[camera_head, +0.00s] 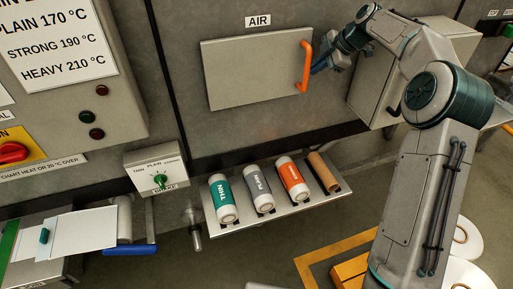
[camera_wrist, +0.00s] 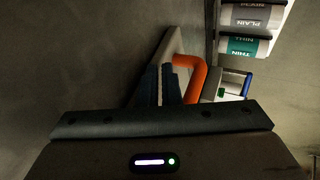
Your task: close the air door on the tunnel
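The air door (camera_head: 255,72) is a flat grey panel under the AIR label on the tunnel wall. It looks closed or nearly closed in the head view; whether a gap remains I cannot tell. Its orange handle (camera_head: 305,67) stands upright at the right edge. My gripper (camera_head: 321,66) is just right of the handle. In the wrist view, my gripper's dark blue fingers (camera_wrist: 163,86) are close together, beside the orange handle (camera_wrist: 198,76). A light grey strip shows between and above the fingers. Contact with the handle and any grip on it are unclear.
A grey box (camera_head: 376,82) stands right of the door, behind my arm. Below is a shelf (camera_head: 226,236) with several labelled rolls. A control panel (camera_head: 112,55) is at the left. The wall directly below the door is clear.

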